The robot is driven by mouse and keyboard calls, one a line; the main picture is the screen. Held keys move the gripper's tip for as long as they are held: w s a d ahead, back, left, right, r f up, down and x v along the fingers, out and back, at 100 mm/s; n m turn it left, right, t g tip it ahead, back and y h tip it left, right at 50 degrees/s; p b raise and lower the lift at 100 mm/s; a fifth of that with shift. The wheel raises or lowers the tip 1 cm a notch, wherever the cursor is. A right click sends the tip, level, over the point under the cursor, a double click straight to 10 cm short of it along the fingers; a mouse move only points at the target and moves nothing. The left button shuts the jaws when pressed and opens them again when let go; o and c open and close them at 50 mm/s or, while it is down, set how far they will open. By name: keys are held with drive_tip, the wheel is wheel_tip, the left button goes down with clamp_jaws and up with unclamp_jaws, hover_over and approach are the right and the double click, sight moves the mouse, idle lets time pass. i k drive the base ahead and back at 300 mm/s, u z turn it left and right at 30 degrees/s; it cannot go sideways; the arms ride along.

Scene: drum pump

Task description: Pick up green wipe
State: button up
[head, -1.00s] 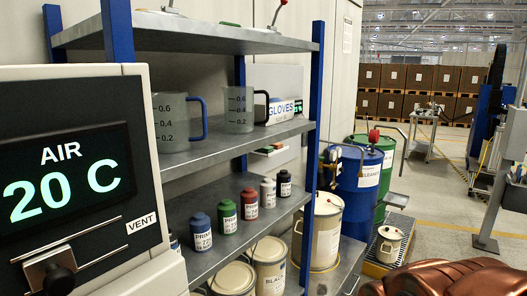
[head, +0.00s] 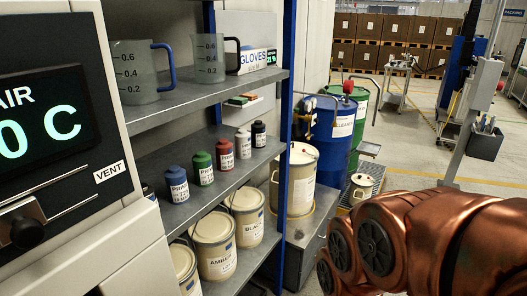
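A small flat green item (head: 238,101), which may be the green wipe, lies on a little white ledge seen through the rack, just below the level of the rack's grey shelf. It is too small to make out clearly. An orange-red item (head: 249,95) lies right beside it. My gripper is out of the frame; only my copper-coloured arm shows at the lower right, well apart from the ledge.
The blue-posted rack (head: 287,75) holds measuring jugs (head: 140,75), a gloves box (head: 258,60), small primer bottles (head: 202,168) and paint cans (head: 212,245). A blue drum (head: 335,130) and a cream can (head: 297,180) stand beyond it. The floor (head: 420,160) at right is open.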

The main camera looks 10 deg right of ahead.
sight(239, 101)
drive_tip(key=z, duration=0.55)
drive_tip(key=k, duration=1.2)
drive_tip(key=z, duration=0.95)
drive_tip(key=i, duration=2.6)
drive_tip(key=u, duration=0.55)
drive_tip(key=i, duration=1.3)
drive_tip(key=u, duration=1.8)
drive_tip(key=i, duration=0.85)
drive_tip(key=u, duration=0.65)
